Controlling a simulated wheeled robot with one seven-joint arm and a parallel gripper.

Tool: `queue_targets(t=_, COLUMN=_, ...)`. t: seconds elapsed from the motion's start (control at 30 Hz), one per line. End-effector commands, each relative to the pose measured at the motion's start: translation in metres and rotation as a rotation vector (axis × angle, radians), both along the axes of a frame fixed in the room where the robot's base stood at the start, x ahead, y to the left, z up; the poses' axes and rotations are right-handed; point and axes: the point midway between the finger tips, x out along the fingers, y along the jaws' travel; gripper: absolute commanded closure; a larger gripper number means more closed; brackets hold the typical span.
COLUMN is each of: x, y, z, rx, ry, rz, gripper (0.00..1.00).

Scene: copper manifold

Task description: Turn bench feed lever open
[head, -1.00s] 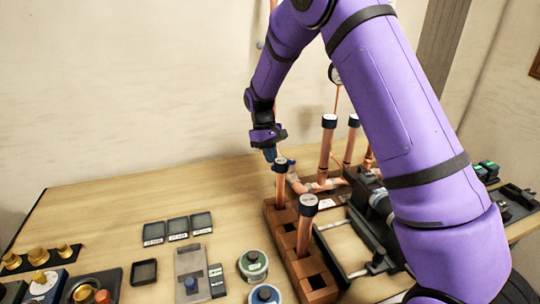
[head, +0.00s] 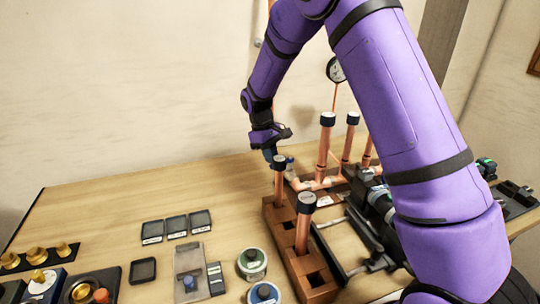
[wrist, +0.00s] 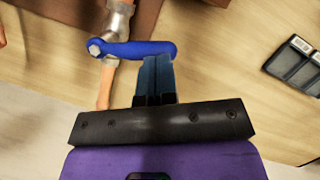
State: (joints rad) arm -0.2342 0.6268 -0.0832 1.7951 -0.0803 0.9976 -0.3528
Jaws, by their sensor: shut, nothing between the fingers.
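The bench feed lever (wrist: 140,48) is a blue handle in the wrist view, with a bolt at its left end. It lies crosswise to the copper pipe (wrist: 104,88) and its silver valve body (wrist: 118,20). My gripper (wrist: 157,60) is shut and empty. Its fingertips are at the lever's free right end, against or just beside its near edge; contact is not certain. In the head view my gripper (head: 270,155) points down behind the wooden rack, and the lever is mostly hidden there.
The wooden rack (head: 306,279) holds upright copper tubes (head: 303,232) close in front of my gripper. More capped pipes (head: 324,150) and a gauge (head: 336,69) stand to the right. Small dark trays (head: 176,226) lie left, with bare table (head: 95,205) beyond.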

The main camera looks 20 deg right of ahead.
Motion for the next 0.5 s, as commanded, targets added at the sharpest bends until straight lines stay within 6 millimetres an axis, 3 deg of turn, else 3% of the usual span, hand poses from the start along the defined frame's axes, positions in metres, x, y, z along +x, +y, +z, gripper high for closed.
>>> queue_targets(t=0.5, x=-0.016, y=-0.005, z=0.0, rx=0.0, ry=0.001, rz=0.209, gripper=1.0)
